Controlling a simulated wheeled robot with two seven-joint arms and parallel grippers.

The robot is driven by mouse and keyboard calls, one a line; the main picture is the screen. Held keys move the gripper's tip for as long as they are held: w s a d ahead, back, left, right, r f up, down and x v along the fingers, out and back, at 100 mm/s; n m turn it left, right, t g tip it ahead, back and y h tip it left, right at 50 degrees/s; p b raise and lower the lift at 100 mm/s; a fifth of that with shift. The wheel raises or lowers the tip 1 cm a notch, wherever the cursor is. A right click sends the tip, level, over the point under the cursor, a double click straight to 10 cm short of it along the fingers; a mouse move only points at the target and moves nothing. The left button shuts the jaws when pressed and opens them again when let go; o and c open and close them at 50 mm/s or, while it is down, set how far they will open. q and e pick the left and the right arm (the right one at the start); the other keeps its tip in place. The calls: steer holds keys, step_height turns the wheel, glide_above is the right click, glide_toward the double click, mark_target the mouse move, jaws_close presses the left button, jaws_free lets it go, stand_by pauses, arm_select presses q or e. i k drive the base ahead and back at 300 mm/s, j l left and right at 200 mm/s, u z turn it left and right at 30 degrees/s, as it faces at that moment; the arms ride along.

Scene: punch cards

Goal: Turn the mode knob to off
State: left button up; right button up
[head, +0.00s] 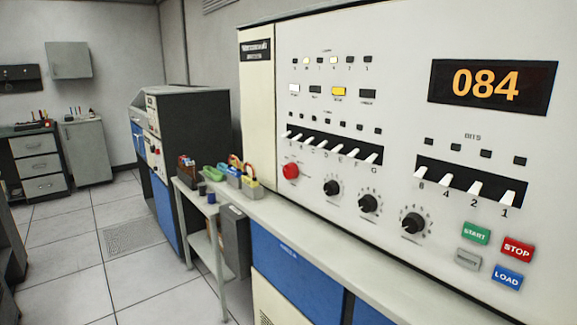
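Three black knobs sit in a row on the white front panel (395,130) of the large machine: a left knob (332,188), a middle knob (368,203) and a right knob (413,223). The right knob looks largest and has marks around its dial. The labels are too small to read, so I cannot tell which one is the mode knob or where it points. Neither of my grippers is in view.
Around the knobs are a red round button (291,171), white toggle switches (474,186), and START (476,233), STOP (517,248) and LOAD (507,276) buttons. The display (491,86) reads 084. A pale ledge (330,256) runs below; padlocks (250,180) sit at left.

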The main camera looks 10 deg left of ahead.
mark_target(290, 171)
steer(key=i+j+z, duration=0.1)
steer(key=i+j, duration=0.15)
steer(key=i+j+z, duration=0.15)
steer(key=j, duration=0.25)
steer(key=i+j+z, duration=0.1)
steer(key=i+j, duration=0.2)
steer(key=i+j+z, duration=0.1)
steer(key=j, duration=0.3)
steer(key=i+j+z, duration=0.1)
steer(key=i+j, duration=0.2)
steer(key=j, duration=0.1)
